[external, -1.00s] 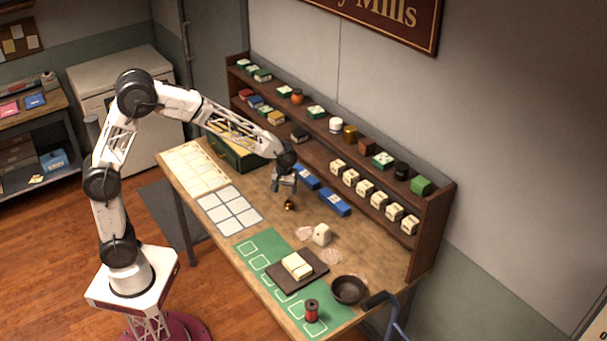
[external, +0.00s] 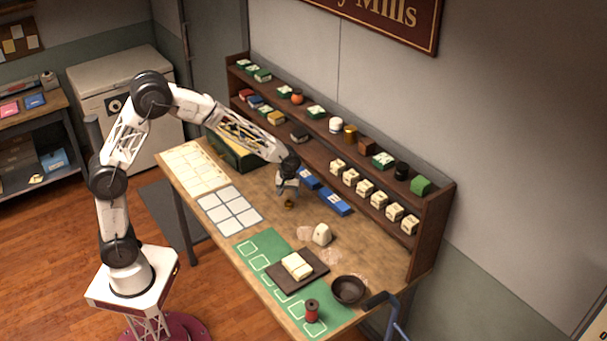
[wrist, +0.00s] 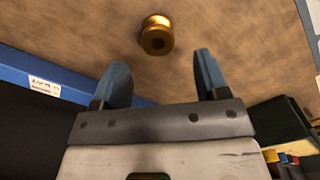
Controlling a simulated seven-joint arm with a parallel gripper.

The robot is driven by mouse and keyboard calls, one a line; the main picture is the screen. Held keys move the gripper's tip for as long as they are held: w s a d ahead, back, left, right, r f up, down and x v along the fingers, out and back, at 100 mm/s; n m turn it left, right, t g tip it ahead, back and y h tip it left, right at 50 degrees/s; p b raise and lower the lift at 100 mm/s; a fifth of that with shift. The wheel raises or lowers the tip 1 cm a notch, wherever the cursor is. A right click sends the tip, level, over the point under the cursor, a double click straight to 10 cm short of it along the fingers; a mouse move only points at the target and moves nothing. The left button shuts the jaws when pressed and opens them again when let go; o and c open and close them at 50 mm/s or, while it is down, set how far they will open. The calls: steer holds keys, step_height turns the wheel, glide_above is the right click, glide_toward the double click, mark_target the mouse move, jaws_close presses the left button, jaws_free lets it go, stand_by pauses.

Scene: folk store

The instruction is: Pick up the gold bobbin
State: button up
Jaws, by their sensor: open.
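The gold bobbin (wrist: 157,36) stands on the wooden table, at the top of the wrist view, beyond my open fingertips and roughly in line with the gap between them. In the external view the bobbin (external: 289,204) is a small gold shape just below my gripper (external: 287,190). My gripper also shows in the wrist view (wrist: 162,72), with two blue-grey fingers spread and nothing between them. The fingers appear apart from the bobbin.
Blue boxes (external: 334,201) lie behind the gripper by the shelf (external: 430,235). A green box (external: 233,150) stands to the left. A white block (external: 322,234), a dark bowl (external: 349,290) and a red spool (external: 312,310) are to the right. Table around the bobbin is bare.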

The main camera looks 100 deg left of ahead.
mark_target(289, 204)
steer(key=shift+f, duration=0.2)
steer(key=shift+w+f, duration=0.1)
steer(key=shift+f, duration=2.4)
steer(key=shift+c, duration=0.3)
steer(key=c, duration=0.9)
